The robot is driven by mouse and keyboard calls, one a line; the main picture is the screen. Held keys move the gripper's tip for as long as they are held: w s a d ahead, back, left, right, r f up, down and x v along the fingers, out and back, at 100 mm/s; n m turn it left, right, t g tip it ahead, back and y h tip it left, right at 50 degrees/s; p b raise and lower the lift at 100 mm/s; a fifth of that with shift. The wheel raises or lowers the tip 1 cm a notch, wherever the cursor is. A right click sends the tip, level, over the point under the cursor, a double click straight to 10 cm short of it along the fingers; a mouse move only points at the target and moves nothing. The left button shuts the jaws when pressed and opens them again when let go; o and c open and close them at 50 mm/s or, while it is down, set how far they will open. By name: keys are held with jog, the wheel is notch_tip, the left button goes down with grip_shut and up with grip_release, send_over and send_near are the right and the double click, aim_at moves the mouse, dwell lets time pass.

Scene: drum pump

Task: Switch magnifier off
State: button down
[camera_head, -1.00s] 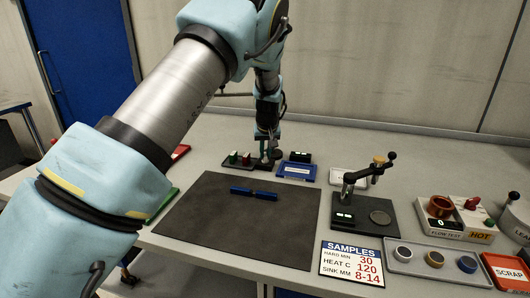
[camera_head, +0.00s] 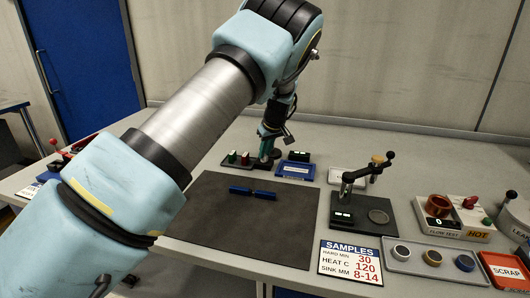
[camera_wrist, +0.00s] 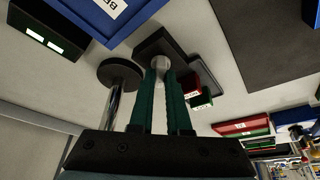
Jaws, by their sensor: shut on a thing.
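My gripper (camera_wrist: 161,75) has two green fingers, shut on a small silver knob (camera_wrist: 160,63) beside a dark base (camera_wrist: 152,41) at the back of the bench. Next to it stands a metal post (camera_wrist: 122,92) with a dark round disc (camera_wrist: 118,74), which may belong to the magnifier; I cannot tell for sure. In the head view my gripper (camera_head: 265,155) is low over the bench, and the fingers and wrist hide most of the knob. Whether any lamp is lit cannot be seen.
A tray with red and green pieces (camera_head: 233,157) stands close to the left of my gripper. A blue tray (camera_head: 296,170) and a small black box (camera_head: 299,156) are close on the right. A dark mat (camera_head: 240,225) with blue bars (camera_head: 253,192) lies in front.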

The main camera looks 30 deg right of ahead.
jog(key=c, duration=0.9)
grip_release()
jog(key=b+v, duration=0.3)
jog(key=v, duration=0.7)
jog(key=shift+s+r, duration=0.1)
jog(key=shift+r, duration=0.3)
jog(key=w+a+f+g, duration=0.1)
jog(key=a+f+g, duration=0.1)
jog(key=a, duration=2.4)
jog(key=shift+m+g, duration=0.5)
jog(key=shift+m, duration=0.4)
jog(key=s+a, duration=0.5)
jog(key=a, duration=0.1)
jog(key=s+a+f, duration=0.1)
jog(key=s+a, duration=0.5)
jog(key=s+a+f, duration=0.1)
jog(key=s+a, duration=0.4)
jog(key=a, duration=0.2)
jog(key=shift+s+a, duration=0.15)
jog(key=shift+s, duration=0.05)
